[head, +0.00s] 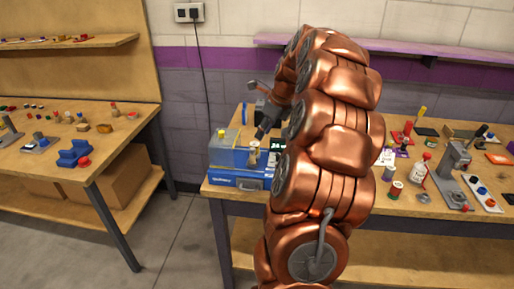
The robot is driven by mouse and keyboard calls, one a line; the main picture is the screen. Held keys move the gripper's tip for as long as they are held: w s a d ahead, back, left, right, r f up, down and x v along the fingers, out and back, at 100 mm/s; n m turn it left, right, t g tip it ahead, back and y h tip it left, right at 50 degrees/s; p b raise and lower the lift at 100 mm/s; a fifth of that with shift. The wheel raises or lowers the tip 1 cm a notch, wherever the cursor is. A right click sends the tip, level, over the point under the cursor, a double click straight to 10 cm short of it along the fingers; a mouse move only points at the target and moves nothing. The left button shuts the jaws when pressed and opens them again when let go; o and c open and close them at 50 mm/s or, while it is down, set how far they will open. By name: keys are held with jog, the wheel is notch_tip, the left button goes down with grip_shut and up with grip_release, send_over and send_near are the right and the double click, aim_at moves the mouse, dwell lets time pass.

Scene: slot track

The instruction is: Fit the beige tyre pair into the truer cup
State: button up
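A blue bench machine (228,158), which looks like the truer, stands at the left end of the right-hand workbench. A small beige upright piece (254,150) shows at the front of it; it may be the beige tyre pair, but it is too small to be sure. My gripper (260,134), dark grey at the end of my copper arm, points down just above this piece. I cannot tell whether the fingers touch it or how far they are open. The truer cup cannot be made out.
A small dark display (278,145) is right of the machine. My arm hides the bench's middle. A white bottle (419,168), a grey stand (452,178) and small coloured parts crowd the right side. Another workbench (122,143) stands left, with clear floor (170,245) between.

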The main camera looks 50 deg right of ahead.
jog(key=s+a+n+g, duration=0.25)
jog(key=a+n, duration=0.65)
jog(key=a, duration=0.5)
jog(key=s+a+n+g, duration=0.1)
jog(key=s+a+n, duration=0.2)
jog(key=a+n, duration=0.8)
jog(key=s+a+f+n+g, duration=0.1)
jog(key=s+a+f+n, duration=0.2)
jog(key=s+a+n, duration=0.3)
jog(key=s+a+f+n+g+h, duration=0.1)
jog(key=s+a+f+n, duration=0.2)
jog(key=s+a+n, duration=0.4)
jog(key=s, duration=0.7)
jog(key=shift+s+a+n+g, duration=0.2)
jog(key=shift+a+n+g, duration=0.05)
jog(key=shift+n+g, duration=0.1)
jog(key=shift+f, duration=0.1)
